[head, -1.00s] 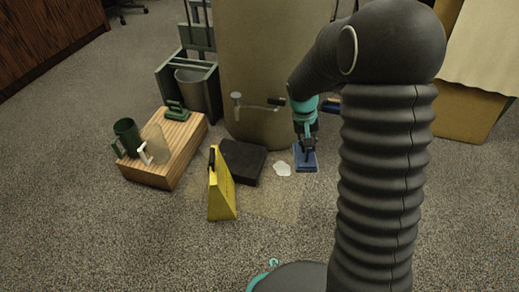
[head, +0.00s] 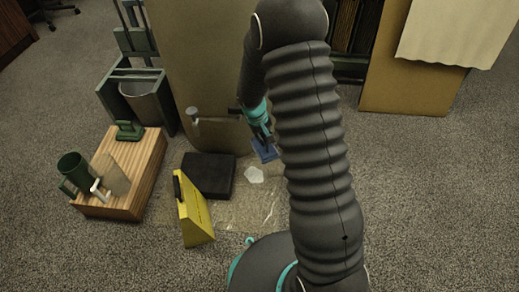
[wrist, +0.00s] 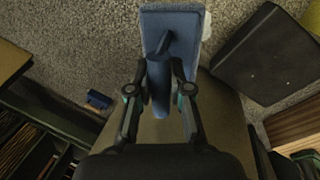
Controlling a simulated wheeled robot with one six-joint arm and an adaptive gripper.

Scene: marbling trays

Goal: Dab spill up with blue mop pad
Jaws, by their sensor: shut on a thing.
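The blue mop pad (head: 264,151) hangs at the end of my arm, just behind and to the right of the white spill (head: 253,175) in the head view. My gripper (wrist: 158,90) is shut on the pad's blue handle, and the flat pad (wrist: 181,24) extends beyond it in the wrist view. In the head view my arm partly hides my gripper. A pale edge, likely the spill (wrist: 207,22), shows beside the pad in the wrist view. I cannot tell whether the pad touches the floor.
A black block (head: 209,174) and a yellow wedge sign (head: 196,215) stand left of the spill. Carpet at right is clear.

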